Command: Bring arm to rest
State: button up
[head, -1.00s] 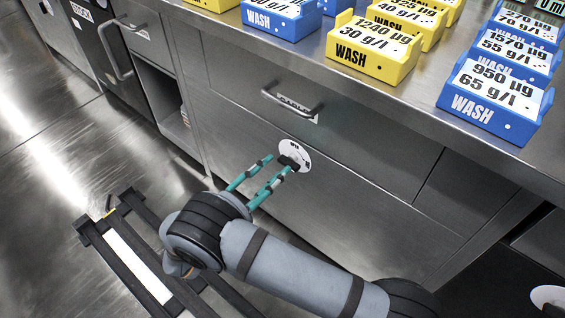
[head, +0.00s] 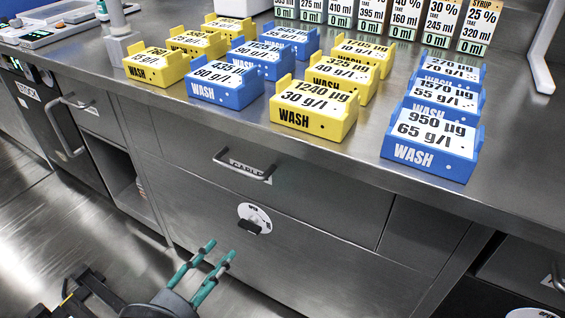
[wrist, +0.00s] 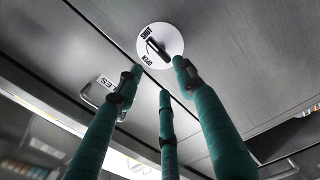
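My gripper (head: 221,249) has teal fingers with dark bands. In the head view it is at the lower left, in front of the cabinet and apart from it. The wrist view shows three spread fingers (wrist: 160,80) with nothing between them. A round white dial (head: 245,212) with a dark knob is on the lower cabinet panel, up and right of the fingertips. In the wrist view the dial (wrist: 174,31) is just beyond the fingertips, with the words SHUT and OPEN on it. Most of my arm is out of the head view.
A drawer handle (head: 243,168) sticks out above the dial, partly covering a label. The steel counter (head: 350,190) holds several yellow and blue WASH boxes and, behind, a row of labelled containers. An open shelf bay (head: 128,190) is at the left. The floor (head: 40,225) shows at the left.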

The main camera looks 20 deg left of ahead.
aim_at(244, 227)
jog(key=w, duration=0.3)
jog(key=w+d, duration=0.1)
jog(key=w, duration=0.7)
jog(key=shift+w+d, duration=0.1)
jog(key=shift+d, duration=0.05)
